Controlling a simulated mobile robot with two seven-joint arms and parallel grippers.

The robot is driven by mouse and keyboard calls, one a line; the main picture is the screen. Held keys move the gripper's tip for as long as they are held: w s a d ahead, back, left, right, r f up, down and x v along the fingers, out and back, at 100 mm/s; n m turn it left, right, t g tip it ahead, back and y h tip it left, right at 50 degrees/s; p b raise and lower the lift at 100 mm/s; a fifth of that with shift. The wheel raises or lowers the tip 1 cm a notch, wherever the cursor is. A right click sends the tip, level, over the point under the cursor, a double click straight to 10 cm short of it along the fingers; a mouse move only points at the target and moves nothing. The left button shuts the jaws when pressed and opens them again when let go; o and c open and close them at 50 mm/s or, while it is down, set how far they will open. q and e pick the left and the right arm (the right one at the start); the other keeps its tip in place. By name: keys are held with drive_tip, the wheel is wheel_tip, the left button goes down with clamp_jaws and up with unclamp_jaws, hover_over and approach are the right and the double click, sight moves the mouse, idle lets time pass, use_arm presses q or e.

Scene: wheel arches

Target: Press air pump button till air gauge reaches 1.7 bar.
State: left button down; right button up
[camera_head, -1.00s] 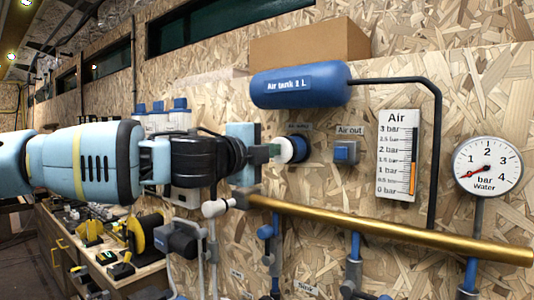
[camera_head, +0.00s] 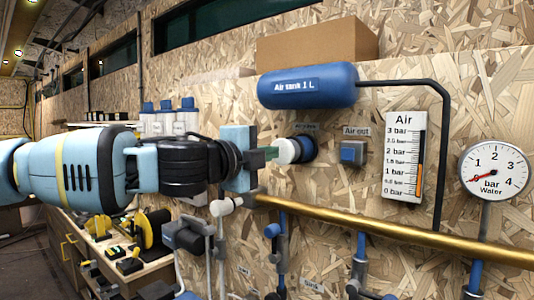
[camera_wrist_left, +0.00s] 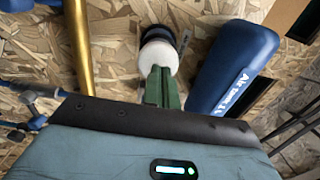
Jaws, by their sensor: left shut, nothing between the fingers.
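The air pump button is a white round cap (camera_head: 289,150) in a dark blue collar (camera_head: 306,149) on the wall; it also shows in the left wrist view (camera_wrist_left: 158,58). My left gripper (camera_head: 272,153), with green fingertips (camera_wrist_left: 163,86), is shut and empty. Its tips point at the white cap and appear at or very near its face; contact is hard to tell. The air gauge (camera_head: 404,155) is a white vertical scale. My right gripper is not in view.
A blue air tank (camera_head: 307,86) sits above the button, with a cardboard box behind. The blue "Air out" button (camera_head: 352,153) is right of the pump. A brass pipe (camera_head: 390,231) runs below. A round water gauge (camera_head: 493,170) is at far right.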

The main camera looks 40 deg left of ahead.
use_arm(q)
drive_tip(key=shift+w, duration=0.15)
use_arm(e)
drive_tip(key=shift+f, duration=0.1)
